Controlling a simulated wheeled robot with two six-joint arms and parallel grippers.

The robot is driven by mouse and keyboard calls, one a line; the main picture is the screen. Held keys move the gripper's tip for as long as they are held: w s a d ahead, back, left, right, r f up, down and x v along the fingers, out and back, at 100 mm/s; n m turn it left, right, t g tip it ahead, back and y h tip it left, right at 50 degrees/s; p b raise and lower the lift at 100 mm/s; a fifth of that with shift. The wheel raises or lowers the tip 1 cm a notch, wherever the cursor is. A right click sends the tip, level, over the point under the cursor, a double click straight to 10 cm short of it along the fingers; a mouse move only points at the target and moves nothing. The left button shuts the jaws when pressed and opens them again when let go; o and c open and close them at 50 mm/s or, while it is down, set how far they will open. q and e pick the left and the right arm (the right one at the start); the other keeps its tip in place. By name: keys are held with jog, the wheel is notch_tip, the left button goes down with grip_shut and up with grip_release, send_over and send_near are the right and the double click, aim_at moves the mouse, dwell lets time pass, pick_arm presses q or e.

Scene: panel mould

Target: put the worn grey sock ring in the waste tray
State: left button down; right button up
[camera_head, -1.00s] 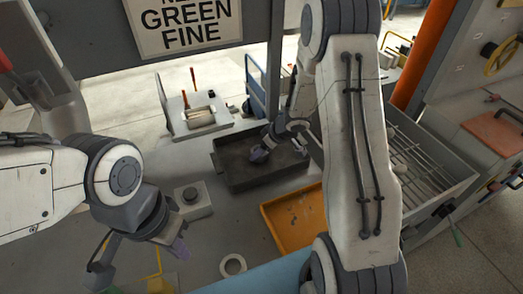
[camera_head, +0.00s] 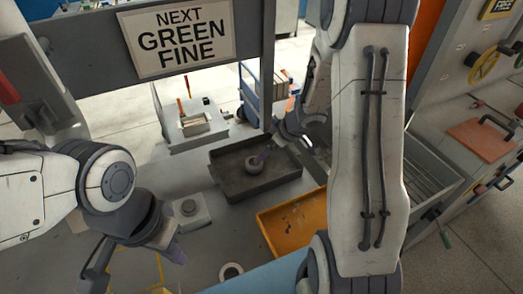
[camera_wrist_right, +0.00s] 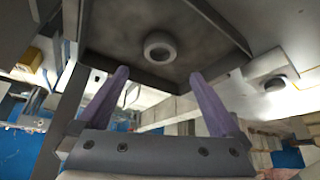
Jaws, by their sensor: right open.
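The grey ring (camera_head: 254,166) lies on the floor of the dark tray (camera_head: 240,191). In the right wrist view the ring (camera_wrist_right: 160,45) lies flat inside the dark tray (camera_wrist_right: 130,68), beyond my fingertips. My right gripper (camera_wrist_right: 160,82) is open and empty, its two purple fingers apart. In the head view a purple fingertip of the right gripper (camera_head: 266,152) shows close by the ring; the arm hides part of that gripper. My left gripper (camera_head: 172,250) hangs over the table at the lower left; one purple finger shows and its opening is unclear.
An orange tray (camera_head: 262,228) stands nearer, beside the dark tray. A pale ring (camera_head: 231,271) lies at the front. A grey block with a round top (camera_head: 187,210) stands left of the dark tray. A wire-racked bin (camera_head: 436,180) is at right. A sign (camera_head: 178,38) hangs above.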

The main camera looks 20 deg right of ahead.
jog(key=s+a+r+t+h, duration=0.15)
jog(key=a+r+h, duration=0.25)
jog(key=a+r, duration=0.55)
jog(key=s+a+r+g, duration=0.1)
jog(key=s+a+g, duration=0.1)
jog(key=s, duration=0.6)
jog(key=s+a+r+n+g+y, duration=0.1)
jog(key=s+a+g, duration=0.1)
jog(key=s+a, duration=0.3)
jog(key=s+a+r+g+y, duration=0.1)
jog(key=s+a+r+g, duration=0.1)
jog(key=s, duration=1)
jog(key=shift+s+a+g, duration=0.25)
jog(key=shift+a+g, duration=0.1)
jog(key=shift+a, duration=0.4)
jog(key=shift+f, duration=0.15)
